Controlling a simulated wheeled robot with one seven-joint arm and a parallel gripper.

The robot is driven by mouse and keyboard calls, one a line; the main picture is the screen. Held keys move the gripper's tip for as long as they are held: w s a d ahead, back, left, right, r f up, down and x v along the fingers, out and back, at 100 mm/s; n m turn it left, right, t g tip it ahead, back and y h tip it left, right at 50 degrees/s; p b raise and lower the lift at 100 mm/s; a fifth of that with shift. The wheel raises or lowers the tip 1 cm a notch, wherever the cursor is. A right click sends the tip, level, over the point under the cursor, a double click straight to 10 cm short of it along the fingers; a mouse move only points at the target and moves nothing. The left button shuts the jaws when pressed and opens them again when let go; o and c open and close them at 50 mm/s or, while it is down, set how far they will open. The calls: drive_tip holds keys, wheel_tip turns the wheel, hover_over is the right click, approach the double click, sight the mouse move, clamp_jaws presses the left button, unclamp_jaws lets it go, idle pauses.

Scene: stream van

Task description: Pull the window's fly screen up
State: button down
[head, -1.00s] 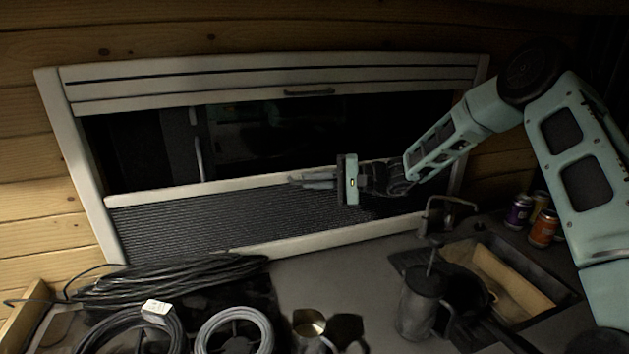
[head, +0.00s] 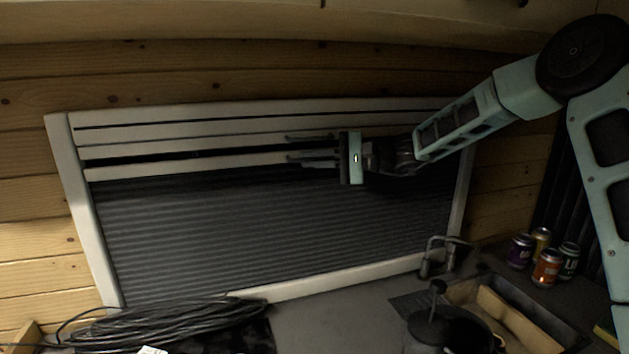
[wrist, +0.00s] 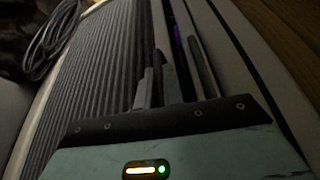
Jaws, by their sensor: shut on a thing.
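The window's fly screen (head: 270,230) is a dark pleated sheet with a pale top bar (head: 200,166). It covers nearly all of the window opening, and only a thin dark gap shows between its bar and the blind above. My gripper (head: 302,157) is shut on the pale bar, right of its middle. In the wrist view, the fingers of my gripper (wrist: 158,82) sit at the bar, with the pleats of the fly screen (wrist: 100,75) to the left. The exact contact at the fingertips is small and dark.
A pale slatted blind (head: 210,130) with a dark handle (head: 310,138) is just above my fingers. Below are a coiled black cable (head: 175,325), a tap (head: 440,250), a dark press pot (head: 445,330) and several cans (head: 546,268) at the right.

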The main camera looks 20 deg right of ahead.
drive_tip(key=shift+r, duration=0.65)
drive_tip(key=c, duration=1.5)
unclamp_jaws()
drive_tip(key=shift+r, duration=0.1)
